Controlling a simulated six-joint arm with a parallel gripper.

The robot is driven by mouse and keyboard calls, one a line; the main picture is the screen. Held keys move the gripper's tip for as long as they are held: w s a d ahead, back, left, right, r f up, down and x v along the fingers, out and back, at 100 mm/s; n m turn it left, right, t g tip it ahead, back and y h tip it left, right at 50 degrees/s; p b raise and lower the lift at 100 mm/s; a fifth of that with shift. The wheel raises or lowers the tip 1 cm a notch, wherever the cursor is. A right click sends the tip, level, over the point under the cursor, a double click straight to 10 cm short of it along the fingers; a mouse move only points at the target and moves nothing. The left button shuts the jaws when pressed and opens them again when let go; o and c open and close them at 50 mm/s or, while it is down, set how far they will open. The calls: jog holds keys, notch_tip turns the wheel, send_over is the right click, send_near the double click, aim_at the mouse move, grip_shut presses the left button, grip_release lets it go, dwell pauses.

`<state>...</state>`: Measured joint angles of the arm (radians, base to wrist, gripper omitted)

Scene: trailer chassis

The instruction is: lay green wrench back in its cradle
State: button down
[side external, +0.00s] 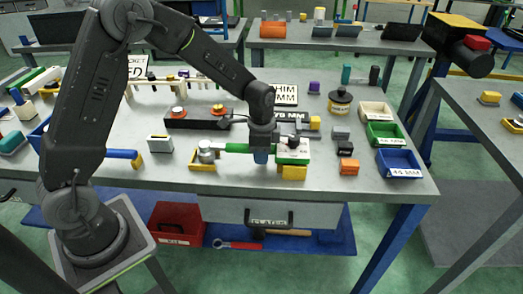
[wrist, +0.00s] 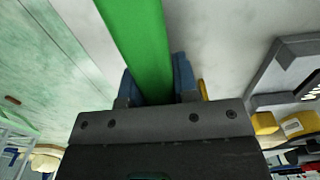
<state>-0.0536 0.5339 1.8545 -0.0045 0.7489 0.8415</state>
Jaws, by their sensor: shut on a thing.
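The green wrench (side external: 237,148) lies roughly level across my gripper (side external: 261,157) near the front of the grey workbench (side external: 130,177). In the wrist view its green handle (wrist: 140,45) runs between my two blue fingertips, which are shut on it. A yellow holder (side external: 203,166) is below the left end, and a yellow block (side external: 293,173) is below the green part at the right. These look like the cradle's two ends. I cannot tell whether the wrench touches them. My gripper hides the middle of the handle.
A black rail with red-topped parts (side external: 178,113) lies behind the wrench. A blue-handled tool (side external: 122,154) is at left. The bench front edge is close.

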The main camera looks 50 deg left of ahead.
jog(key=c, duration=0.9)
grip_release()
jog(key=shift+f, duration=0.1)
notch_tip(320, 180, up, 13)
jog(key=shift+s+d+r+n+t, duration=0.4)
jog(key=shift+s+r+n+t, duration=0.9)
jog(key=shift+s, duration=2.5)
jog(key=shift+s+d+r+n+t, duration=0.45)
jog(key=shift+s+r+n, duration=0.9)
jog(key=shift+s, duration=2.4)
jog(key=shift+s+d+r+n+t, duration=0.3)
jog(key=shift+s+r+n+t, duration=1.1)
jog(key=shift+s, duration=2.4)
jog(key=shift+f+n+g, duration=0.35)
jog(key=shift+f+n, duration=0.1)
jog(key=shift+f, duration=0.15)
